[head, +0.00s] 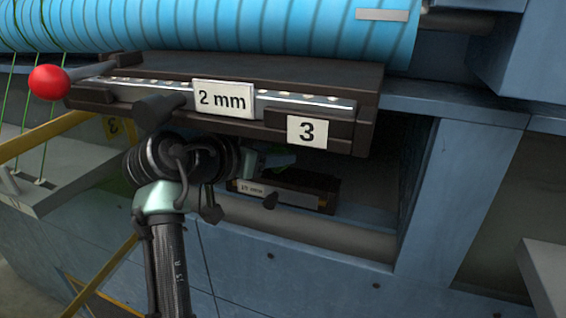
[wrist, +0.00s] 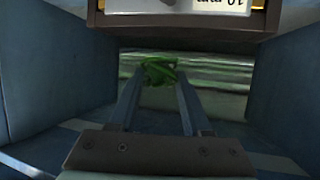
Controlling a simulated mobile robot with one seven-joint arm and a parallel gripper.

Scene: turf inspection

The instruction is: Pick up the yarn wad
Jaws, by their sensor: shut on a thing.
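The yarn wad (wrist: 159,71) is a small green tangle in the middle of the wrist view. It sits between the fingertips of my gripper (wrist: 160,82), which is shut on it. The gripper is inside a blue recess below a dark block. In the head view my arm reaches into the recess under the dark shelf, and its end is mostly hidden there.
A dark shelf with a "2 mm" plate (head: 223,98) and a "3" plate (head: 307,131) overhangs my arm. A dark block with a 10 mm label (head: 285,192) sits in the recess. Blue walls (wrist: 43,75) flank my gripper closely. A red ball knob (head: 49,82) sticks out left.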

